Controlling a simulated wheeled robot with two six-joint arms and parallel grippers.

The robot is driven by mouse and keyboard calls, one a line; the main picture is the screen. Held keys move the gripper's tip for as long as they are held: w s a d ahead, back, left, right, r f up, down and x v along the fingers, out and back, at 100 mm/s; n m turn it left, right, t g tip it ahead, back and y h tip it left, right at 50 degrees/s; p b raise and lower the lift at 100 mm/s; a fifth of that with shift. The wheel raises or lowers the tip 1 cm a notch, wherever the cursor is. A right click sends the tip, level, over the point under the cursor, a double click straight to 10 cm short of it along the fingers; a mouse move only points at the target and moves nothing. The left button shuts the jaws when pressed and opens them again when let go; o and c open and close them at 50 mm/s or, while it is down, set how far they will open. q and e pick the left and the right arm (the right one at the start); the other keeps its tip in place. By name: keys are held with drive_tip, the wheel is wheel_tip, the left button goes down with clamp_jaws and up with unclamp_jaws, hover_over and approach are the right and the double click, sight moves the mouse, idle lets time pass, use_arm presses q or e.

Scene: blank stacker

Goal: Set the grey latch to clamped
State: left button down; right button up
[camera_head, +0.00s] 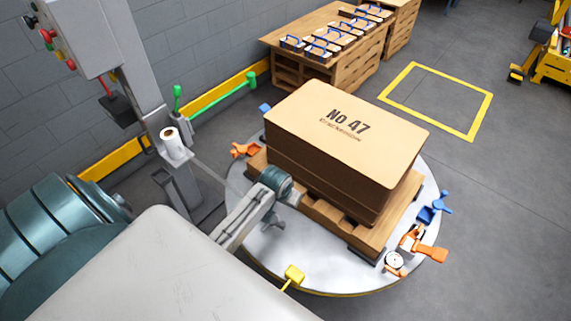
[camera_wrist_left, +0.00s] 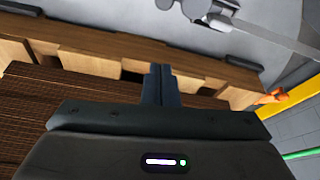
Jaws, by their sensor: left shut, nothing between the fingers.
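The grey latch (camera_head: 272,221) sits on the metal turntable (camera_head: 270,255), in front of the pallet's left corner. It is partly hidden by my left arm in the head view. In the left wrist view a grey latch part (camera_wrist_left: 205,10) shows at the top edge, cut off by the frame. I cannot tell whether it is clamped. My left gripper's fingers (camera_wrist_left: 160,75) are shut and empty, seen against the side of the wooden pallet (camera_wrist_left: 95,62) and apart from the latch. In the head view the fingers are hard to make out. My right gripper is not in view.
A large carton (camera_head: 345,135) stands on the pallet. Around the turntable rim are a yellow latch (camera_head: 294,274), orange latches (camera_head: 425,247), blue latches (camera_head: 436,208) and a dial gauge (camera_head: 394,260). A post with a white roll (camera_head: 173,142) stands left.

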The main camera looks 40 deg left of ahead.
use_arm(q)
drive_tip(key=x, duration=0.9)
drive_tip(key=shift+w+f, duration=0.1)
drive_tip(key=shift+f, duration=0.25)
drive_tip(key=s, duration=0.1)
drive_tip(key=s+p, duration=0.1)
drive_tip(key=s, duration=0.1)
drive_tip(key=shift+s+d+r, duration=0.15)
drive_tip(key=shift+s+r, duration=0.15)
drive_tip(key=shift+r, duration=0.05)
drive_tip(key=shift+s, duration=0.2)
drive_tip(key=shift+s+f, duration=0.1)
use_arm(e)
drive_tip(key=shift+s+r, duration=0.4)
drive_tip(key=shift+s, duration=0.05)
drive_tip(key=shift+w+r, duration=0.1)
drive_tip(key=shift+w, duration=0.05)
use_arm(q)
drive_tip(key=shift+s+m+p, duration=0.1)
drive_tip(key=shift+m+p, duration=0.2)
drive_tip(key=shift+p, duration=0.05)
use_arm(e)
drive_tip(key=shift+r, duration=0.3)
